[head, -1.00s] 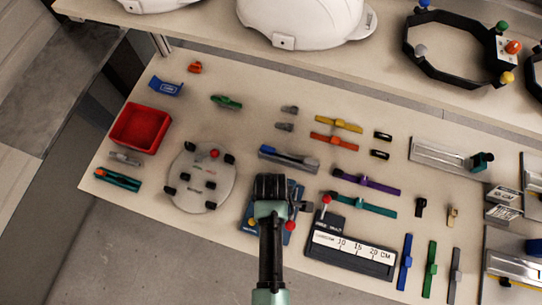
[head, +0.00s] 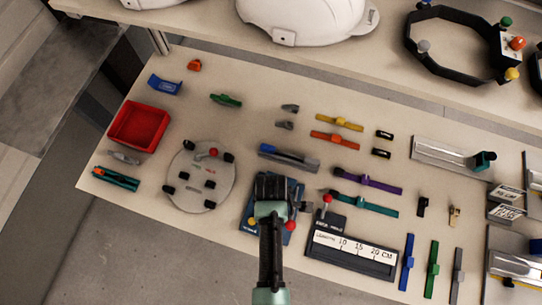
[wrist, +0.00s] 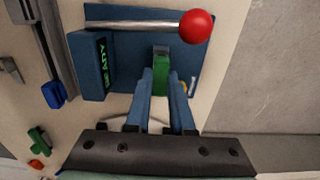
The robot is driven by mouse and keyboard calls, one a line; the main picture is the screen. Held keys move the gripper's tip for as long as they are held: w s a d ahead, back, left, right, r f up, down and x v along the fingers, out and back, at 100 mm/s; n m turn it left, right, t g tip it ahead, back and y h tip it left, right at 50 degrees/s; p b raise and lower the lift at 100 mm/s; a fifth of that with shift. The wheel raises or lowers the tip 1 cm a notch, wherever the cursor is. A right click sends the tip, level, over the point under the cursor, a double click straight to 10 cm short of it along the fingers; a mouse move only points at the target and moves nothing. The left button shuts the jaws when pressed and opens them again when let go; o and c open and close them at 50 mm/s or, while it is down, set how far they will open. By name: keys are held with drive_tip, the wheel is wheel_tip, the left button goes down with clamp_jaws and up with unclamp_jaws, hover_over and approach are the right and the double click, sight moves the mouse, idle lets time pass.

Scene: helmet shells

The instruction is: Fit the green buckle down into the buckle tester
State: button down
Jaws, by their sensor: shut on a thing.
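The green buckle (wrist: 162,78) is between the fingers of my gripper (wrist: 166,80) in the wrist view, and the gripper is shut on it. The blue buckle tester (wrist: 125,70) lies under it, with a metal lever ending in a red ball (wrist: 196,26) and a green-lettered display (wrist: 103,60). The buckle's far end is at a grey piece (wrist: 161,50) on the tester; I cannot tell how deep it sits. In the head view my gripper (head: 271,184) covers much of the tester (head: 292,190), and the buckle is hidden.
A black gauge with a scale (head: 350,246) stands just right of the tester. A round grey fixture (head: 200,160) and a red tray (head: 140,127) are to the left. A blue-grey clamp-like piece (head: 289,157) lies behind. Several straps lie to the right.

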drive_tip(key=shift+f+b, duration=0.45)
drive_tip(key=shift+f, duration=0.25)
drive_tip(key=c, duration=0.7)
unclamp_jaws()
wheel_tip(320, 180, up, 13)
drive_tip(key=shift+b, duration=0.35)
